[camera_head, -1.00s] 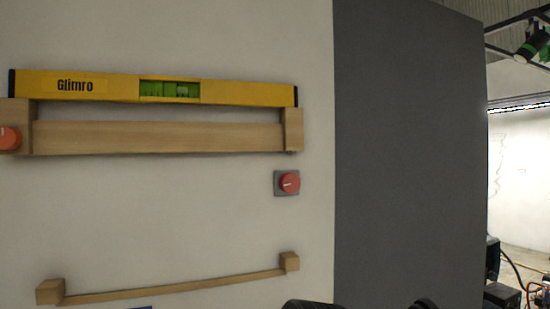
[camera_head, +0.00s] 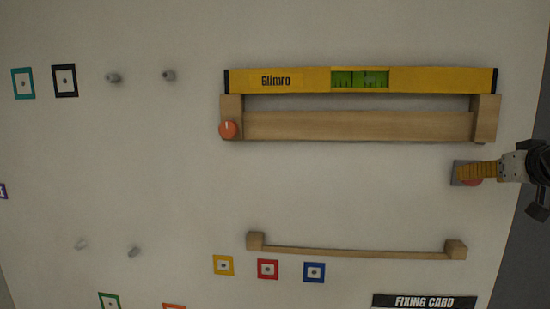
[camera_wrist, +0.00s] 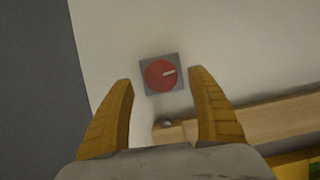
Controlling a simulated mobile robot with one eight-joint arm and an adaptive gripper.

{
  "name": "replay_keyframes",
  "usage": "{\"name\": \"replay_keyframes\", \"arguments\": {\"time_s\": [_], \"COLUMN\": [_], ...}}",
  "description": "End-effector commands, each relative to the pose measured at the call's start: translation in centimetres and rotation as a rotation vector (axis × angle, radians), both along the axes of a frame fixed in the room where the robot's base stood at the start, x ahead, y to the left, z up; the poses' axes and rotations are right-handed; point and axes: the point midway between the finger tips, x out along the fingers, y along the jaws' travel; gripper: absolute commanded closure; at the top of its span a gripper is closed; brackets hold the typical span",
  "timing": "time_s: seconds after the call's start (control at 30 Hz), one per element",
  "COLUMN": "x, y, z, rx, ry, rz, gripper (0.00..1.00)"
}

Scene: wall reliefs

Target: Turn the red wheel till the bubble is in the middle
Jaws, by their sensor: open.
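The red wheel (camera_head: 473,182) sits on a grey square plate on the wall, below the right end of the wooden shelf. My gripper partly hides it in the head view. The gripper (camera_head: 462,170) also shows in the head view, reaching in from the right. The yellow level (camera_head: 300,80) lies above the shelf; the bubble's place in its green vial (camera_head: 360,79) is too small to tell.
An orange-red knob (camera_head: 228,130) is on the left end of the wooden shelf (camera_head: 360,126). A thin wooden rail (camera_head: 350,252) is lower down.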

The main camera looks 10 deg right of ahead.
Motion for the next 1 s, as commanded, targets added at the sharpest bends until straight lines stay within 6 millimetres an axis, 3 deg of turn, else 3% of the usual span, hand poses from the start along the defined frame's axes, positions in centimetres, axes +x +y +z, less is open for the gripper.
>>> {"name": "replay_keyframes", "arguments": {"time_s": [0.2, 0.53, 0.57, 0.73, 1.0], "x": [2.6, 3.1, 3.1, 3.0, 3.0], "y": [-0.5, -0.7, -0.7, -0.6, -0.6], "z": [-1.0, -1.3, -1.3, -1.3, -1.3], "rx": [0.000, 0.000, 0.000, 0.000, 0.009], "ry": [0.001, 0.001, 0.001, 0.001, -0.001], "rz": [0.002, 0.000, 0.000, 0.000, 0.001], "gripper": [0.32, 0.32, 0.34, 0.85, 0.86]}}
